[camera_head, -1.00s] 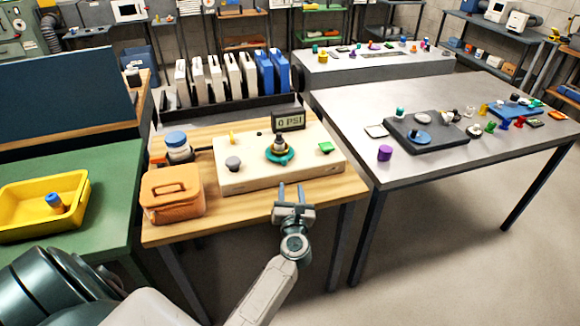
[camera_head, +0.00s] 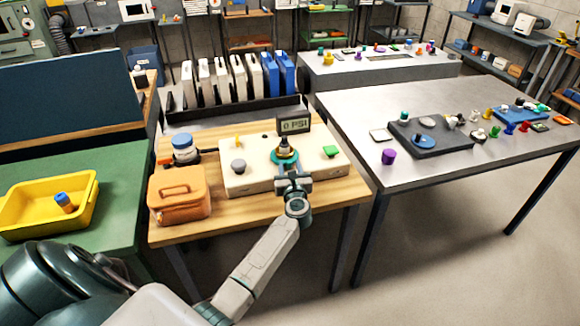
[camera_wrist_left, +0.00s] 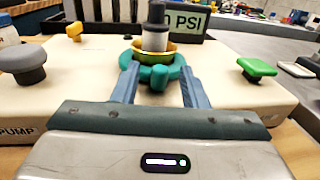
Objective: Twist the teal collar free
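The teal collar (camera_head: 293,156) is a ring around an upright dark and silver post on the cream panel (camera_head: 240,184). In the left wrist view the collar (camera_wrist_left: 159,76) has rounded lugs, one pointing towards me, with a yellow ring (camera_wrist_left: 154,48) just above it. My left gripper (camera_head: 290,167) is at the near side of the collar. In the wrist view its two fingers (camera_wrist_left: 159,80) are apart, one on each side of the front lug. I cannot tell whether they touch the collar. My right gripper is not in view.
A gauge (camera_head: 294,125) reading 0 PSI stands behind the post. A grey knob (camera_head: 238,166) and a green knob (camera_head: 330,152) flank the collar on the panel. An orange case (camera_head: 180,195) and a blue-lidded jar (camera_head: 184,148) stand to the left.

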